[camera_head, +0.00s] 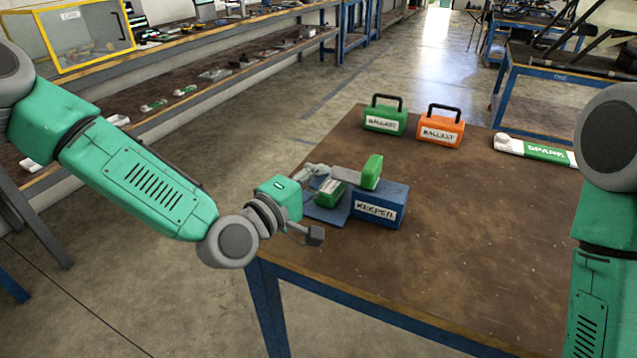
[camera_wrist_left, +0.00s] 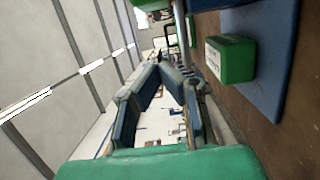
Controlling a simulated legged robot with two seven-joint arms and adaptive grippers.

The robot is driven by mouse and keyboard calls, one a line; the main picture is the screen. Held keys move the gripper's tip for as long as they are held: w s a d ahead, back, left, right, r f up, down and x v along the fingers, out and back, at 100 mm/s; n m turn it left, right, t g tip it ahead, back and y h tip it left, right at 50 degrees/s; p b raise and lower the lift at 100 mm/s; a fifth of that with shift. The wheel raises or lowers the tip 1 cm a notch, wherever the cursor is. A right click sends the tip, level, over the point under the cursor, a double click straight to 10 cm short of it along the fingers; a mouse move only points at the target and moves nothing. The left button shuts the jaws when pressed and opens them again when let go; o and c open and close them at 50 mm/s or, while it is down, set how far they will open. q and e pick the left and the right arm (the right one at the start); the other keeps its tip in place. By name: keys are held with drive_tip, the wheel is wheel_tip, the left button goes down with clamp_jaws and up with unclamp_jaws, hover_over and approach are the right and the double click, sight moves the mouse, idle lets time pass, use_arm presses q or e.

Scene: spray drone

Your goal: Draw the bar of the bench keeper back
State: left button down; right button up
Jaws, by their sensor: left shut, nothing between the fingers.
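The bench keeper is a blue block (camera_head: 379,206) with a white label, on a blue base plate (camera_head: 329,211) at the table's near left corner. A grey bar (camera_head: 345,178) runs across above the plate, with an upright green grip (camera_head: 372,171) at its right end. A green labelled block (camera_head: 330,192) sits on the plate; it also shows in the left wrist view (camera_wrist_left: 231,59) beside the blue plate (camera_wrist_left: 265,70). My left gripper (camera_head: 316,170) is shut and empty, near the bar's left end; its fingertips (camera_wrist_left: 164,64) meet in the left wrist view. My right gripper is out of frame.
A green ballast case (camera_head: 385,120) and an orange one (camera_head: 440,130) stand at the table's back. A white and green spare part (camera_head: 537,151) lies at the back right. The brown table top (camera_head: 470,240) is clear in front. A long shelf bench (camera_head: 200,85) stands at left.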

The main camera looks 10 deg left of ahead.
sight(350, 181)
use_arm(q)
drive_tip(key=w, duration=0.1)
drive_tip(key=w+d, duration=0.1)
drive_tip(key=w, duration=0.1)
drive_tip(key=shift+w+f, duration=0.2)
drive_tip(key=shift+w, duration=0.1)
drive_tip(key=d, duration=0.2)
drive_tip(key=s+d, duration=0.1)
drive_tip(key=d, duration=0.2)
drive_tip(key=shift+d+r+b, duration=0.1)
drive_tip(key=shift+b, duration=0.25)
drive_tip(key=shift+s+d, duration=0.1)
drive_tip(key=shift+d, duration=0.2)
drive_tip(key=shift+a, duration=0.7)
drive_tip(key=d, duration=0.2)
drive_tip(key=s+d, duration=0.1)
drive_tip(key=d, duration=0.2)
drive_tip(key=s+d, duration=0.1)
drive_tip(key=d, duration=0.1)
drive_tip(key=shift+s+d, duration=0.15)
drive_tip(key=shift+d, duration=0.05)
drive_tip(key=shift+a, duration=0.35)
drive_tip(key=shift+s+a, duration=0.1)
drive_tip(key=shift+s, duration=0.2)
drive_tip(key=v, duration=1.1)
drive_tip(key=shift+a, duration=0.3)
